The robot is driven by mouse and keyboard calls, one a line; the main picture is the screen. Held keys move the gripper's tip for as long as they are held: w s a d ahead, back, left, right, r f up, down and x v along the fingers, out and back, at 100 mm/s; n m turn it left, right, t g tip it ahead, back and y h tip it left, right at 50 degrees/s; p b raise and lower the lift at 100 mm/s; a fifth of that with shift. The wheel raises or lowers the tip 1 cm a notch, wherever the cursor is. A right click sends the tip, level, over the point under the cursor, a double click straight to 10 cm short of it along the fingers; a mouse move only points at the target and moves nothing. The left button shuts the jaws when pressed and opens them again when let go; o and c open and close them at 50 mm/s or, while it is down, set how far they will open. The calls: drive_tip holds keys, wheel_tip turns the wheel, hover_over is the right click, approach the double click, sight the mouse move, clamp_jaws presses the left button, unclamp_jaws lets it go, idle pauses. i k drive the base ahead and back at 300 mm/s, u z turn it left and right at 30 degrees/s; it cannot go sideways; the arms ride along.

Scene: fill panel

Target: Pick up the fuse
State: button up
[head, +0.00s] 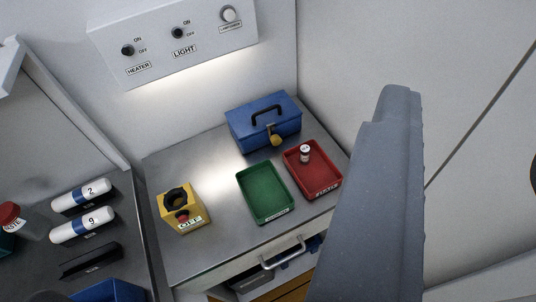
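A small white cylinder with a dark band, which looks like the fuse (305,153), stands in the far part of the red tray (327,189) on the metal worktop. A large grey part of mine, seemingly one side of my gripper (385,180), rises at the right of the head view, in front of the wall and the worktop's right edge. It is apart from the small cylinder in the picture. A second finger does not show, so its opening cannot be judged.
A green tray (265,193) sits beside the red one, a blue box with a padlock (264,122) behind them. A yellow switch box (183,211) stands left. A drawer handle (282,252) juts out in front. White cylinders (83,225) lie on the left shelf. A control panel (175,42) hangs above.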

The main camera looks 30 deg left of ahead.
sight(305, 150)
drive_tip(key=u, duration=0.5)
drive_tip(key=k, duration=1.85)
drive_tip(key=z, duration=0.55)
drive_tip(key=i, duration=1)
drive_tip(key=u, duration=0.05)
